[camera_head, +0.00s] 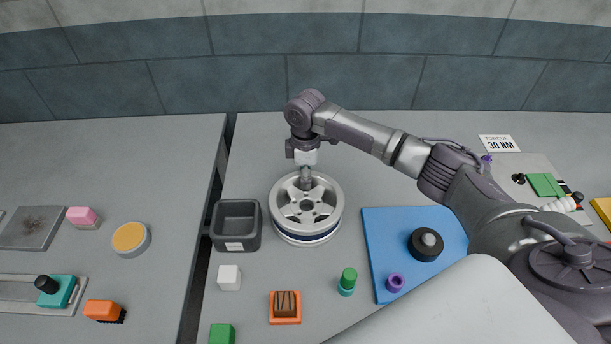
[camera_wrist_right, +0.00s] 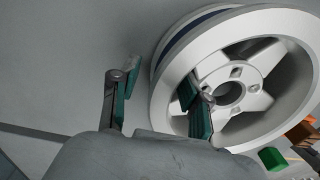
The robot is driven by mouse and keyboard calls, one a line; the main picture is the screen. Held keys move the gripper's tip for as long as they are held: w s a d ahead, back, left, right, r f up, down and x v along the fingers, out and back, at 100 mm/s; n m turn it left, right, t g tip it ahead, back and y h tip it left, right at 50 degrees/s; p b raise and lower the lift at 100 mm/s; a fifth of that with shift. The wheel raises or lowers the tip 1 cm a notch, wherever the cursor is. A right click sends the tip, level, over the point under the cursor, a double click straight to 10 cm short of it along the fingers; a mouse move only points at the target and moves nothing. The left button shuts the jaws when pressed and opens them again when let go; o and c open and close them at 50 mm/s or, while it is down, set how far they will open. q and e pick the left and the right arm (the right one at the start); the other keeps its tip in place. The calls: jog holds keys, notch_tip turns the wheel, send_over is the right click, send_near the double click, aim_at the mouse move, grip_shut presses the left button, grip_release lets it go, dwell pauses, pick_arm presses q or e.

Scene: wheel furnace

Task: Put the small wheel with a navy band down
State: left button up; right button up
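The small wheel (camera_head: 328,219) is light grey with several spokes, and a navy band shows low on its side. It appears to lie flat on the grey table, face up. My right gripper (camera_head: 306,186) is above its far rim. In the right wrist view, the wheel (camera_wrist_right: 172,92) fills the right side. The fingers of my right gripper (camera_wrist_right: 158,95) are spread apart there; one is outside the rim, the other in front of the spokes near the hub. A gap shows between the outer finger and the rim. My left gripper is out of view.
A dark grey bin (camera_head: 237,243) stands just left of the wheel. A white cube (camera_head: 229,278), an orange-based block (camera_head: 285,307) and a green-topped piece (camera_head: 347,281) sit nearer. A blue mat (camera_head: 384,230) lies right. A gap (camera_head: 212,200) separates the left table.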

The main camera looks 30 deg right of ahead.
notch_tip(320, 180, up, 12)
jog(key=b, duration=0.1)
jog(key=shift+r+b, duration=0.15)
jog(key=shift+b, duration=0.2)
dwell(0.6)
